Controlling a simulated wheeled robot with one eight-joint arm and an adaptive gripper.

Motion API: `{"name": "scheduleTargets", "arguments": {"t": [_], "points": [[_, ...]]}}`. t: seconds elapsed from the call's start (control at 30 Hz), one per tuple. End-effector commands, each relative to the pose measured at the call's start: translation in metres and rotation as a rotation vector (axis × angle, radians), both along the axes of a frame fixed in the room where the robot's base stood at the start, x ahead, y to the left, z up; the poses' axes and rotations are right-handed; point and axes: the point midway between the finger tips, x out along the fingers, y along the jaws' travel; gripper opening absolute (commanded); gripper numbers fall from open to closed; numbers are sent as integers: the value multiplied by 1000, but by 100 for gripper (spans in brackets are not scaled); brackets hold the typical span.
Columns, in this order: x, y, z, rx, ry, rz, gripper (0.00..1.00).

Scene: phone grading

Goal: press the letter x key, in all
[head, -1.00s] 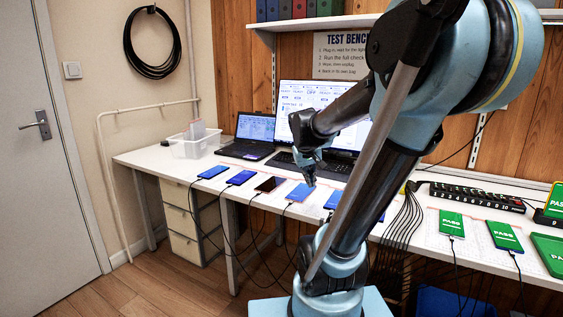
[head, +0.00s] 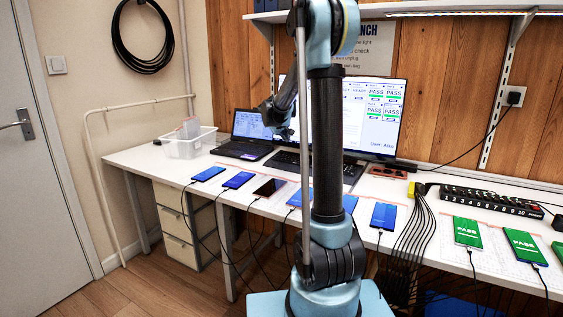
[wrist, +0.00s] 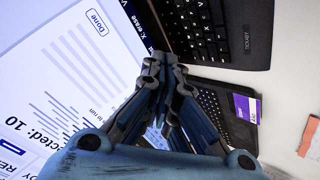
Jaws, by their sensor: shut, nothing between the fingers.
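A black keyboard (head: 285,162) lies in front of the large monitor (head: 385,100), partly hidden by my arm. My gripper (head: 285,133) hangs above the bench in front of the screens. In the wrist view my gripper (wrist: 166,64) has its fingers together with nothing between them. It looks apart from the keys, and it covers part of the view between the screen and the keyboards.
An open laptop (head: 250,135) stands left of the keyboard. Phones, such as a blue one (head: 383,215), line the bench's front with cables. A white bin (head: 188,147) stands at the left.

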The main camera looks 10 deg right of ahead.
Motion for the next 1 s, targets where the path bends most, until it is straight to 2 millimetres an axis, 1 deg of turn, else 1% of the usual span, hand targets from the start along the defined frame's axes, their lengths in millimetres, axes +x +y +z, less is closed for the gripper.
{"name": "scheduleTargets", "arguments": {"t": [0.03,0.1,0.2,0.4,0.63,0.77,1.0], "points": [[9,4,-1,-7,-7,7,0],[17,7,-3,-15,-14,15,0],[22,13,-3,-21,-19,23,0],[23,21,-4,-22,-21,34,0],[23,26,-6,-21,-20,38,0],[24,26,-14,-21,-20,38,0],[26,24,-41,-21,-20,38,0]]}}
